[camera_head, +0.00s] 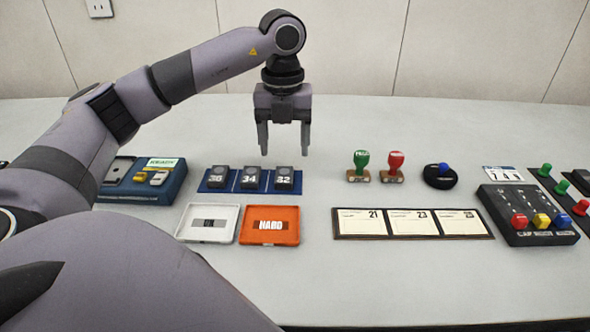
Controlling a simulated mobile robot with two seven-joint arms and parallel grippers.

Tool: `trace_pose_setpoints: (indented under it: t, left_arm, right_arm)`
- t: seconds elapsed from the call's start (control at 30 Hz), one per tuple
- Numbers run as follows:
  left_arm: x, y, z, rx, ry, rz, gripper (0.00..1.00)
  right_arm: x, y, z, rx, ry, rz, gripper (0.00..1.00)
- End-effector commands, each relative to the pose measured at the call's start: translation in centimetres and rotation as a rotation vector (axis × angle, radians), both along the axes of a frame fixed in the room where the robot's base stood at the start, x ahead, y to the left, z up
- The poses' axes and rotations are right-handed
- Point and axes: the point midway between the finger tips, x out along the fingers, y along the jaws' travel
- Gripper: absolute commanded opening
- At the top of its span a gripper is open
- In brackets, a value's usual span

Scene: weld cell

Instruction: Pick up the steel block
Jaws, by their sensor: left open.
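Three dark grey blocks stand in a row on a blue strip (205,187): the left block (217,176) reads 30, the middle block (251,177) 34 and the right block (284,178) 32. No label tells which is the steel block. My left gripper (284,150) points down, open and empty, at the right block. Its fingertips appear just above and behind that block, apart from it. My right gripper is not in view.
In front lie a white tray (184,232) and an orange tray (296,237) marked HARD. A blue kit (175,190) stands left. Green (361,160) and red stamps (395,160), a card rack (413,238) and a button box (528,205) are right. The table's back is clear.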

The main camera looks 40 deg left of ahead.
Motion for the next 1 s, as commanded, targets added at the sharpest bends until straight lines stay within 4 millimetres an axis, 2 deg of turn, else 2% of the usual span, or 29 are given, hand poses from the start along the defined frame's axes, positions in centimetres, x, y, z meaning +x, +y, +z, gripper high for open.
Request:
trace_pose_setpoints:
  t: [0.43, 0.57, 0.77, 0.97, 1.0]
  left_arm:
    - [0.3, 0.5, -5.9, 0.000, 0.003, -0.001, 0.68]
    - [0.3, 0.5, -6.7, -0.001, 0.002, -0.001, 0.68]
    - [0.3, 0.5, -6.7, -0.001, 0.000, -0.002, 0.68]
    - [0.3, 0.5, -6.7, -0.001, 0.001, -0.002, 0.06]
    - [0.3, 0.5, -6.7, -0.001, 0.001, -0.002, 0.00]
  right_arm:
    - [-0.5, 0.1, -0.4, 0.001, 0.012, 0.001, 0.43]
    - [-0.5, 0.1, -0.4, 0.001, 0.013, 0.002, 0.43]
    - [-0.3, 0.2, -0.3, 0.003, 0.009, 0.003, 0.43]
    - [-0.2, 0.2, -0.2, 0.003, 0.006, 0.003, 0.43]
    - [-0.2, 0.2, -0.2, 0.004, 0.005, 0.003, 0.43]
